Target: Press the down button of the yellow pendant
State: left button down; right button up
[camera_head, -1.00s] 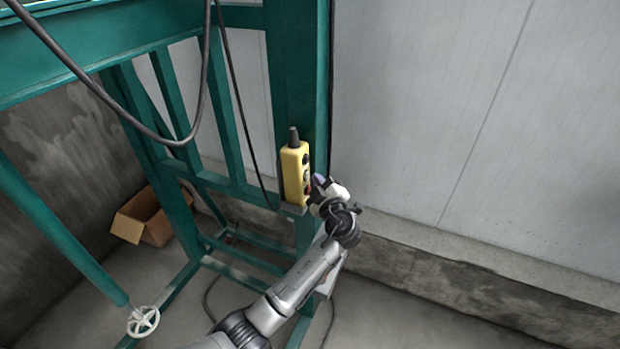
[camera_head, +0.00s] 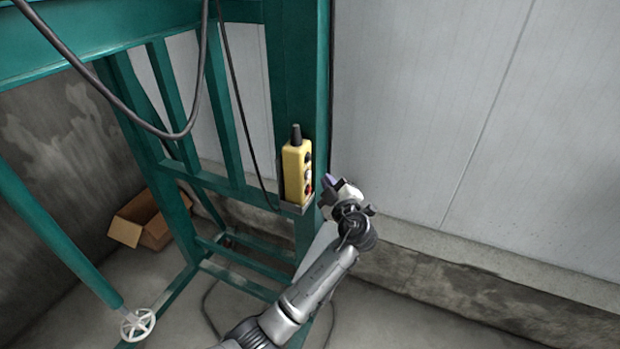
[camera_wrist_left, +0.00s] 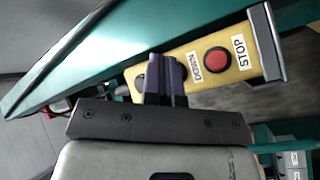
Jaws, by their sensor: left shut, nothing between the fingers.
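The yellow pendant (camera_head: 292,174) hangs upright on the green post in the head view, its button face turned right. In the left wrist view the pendant (camera_wrist_left: 240,70) shows the red stop button (camera_wrist_left: 217,60) with a STOP label and a DOWN label (camera_wrist_left: 196,68). My left gripper (camera_head: 328,182) is shut and empty, just right of the pendant with a visible gap in the head view. In the left wrist view its fingers (camera_wrist_left: 166,75) cover the area beside the DOWN label, so the down button is mostly hidden. My right gripper is not in view.
The green steel frame (camera_head: 295,70) stands behind and left of the pendant. A dark cable (camera_head: 238,100) hangs left of it. A cardboard box (camera_head: 150,222) and a white handwheel (camera_head: 138,324) are at lower left. The pale wall (camera_head: 480,120) at right is clear.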

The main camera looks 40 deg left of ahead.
pick_arm(q)
jog(key=d+b, duration=0.1)
jog(key=w+d+b, duration=0.1)
jog(key=d+b, duration=0.1)
jog(key=shift+w+d, duration=0.15)
jog(key=shift+d, duration=0.05)
dwell(0.8)
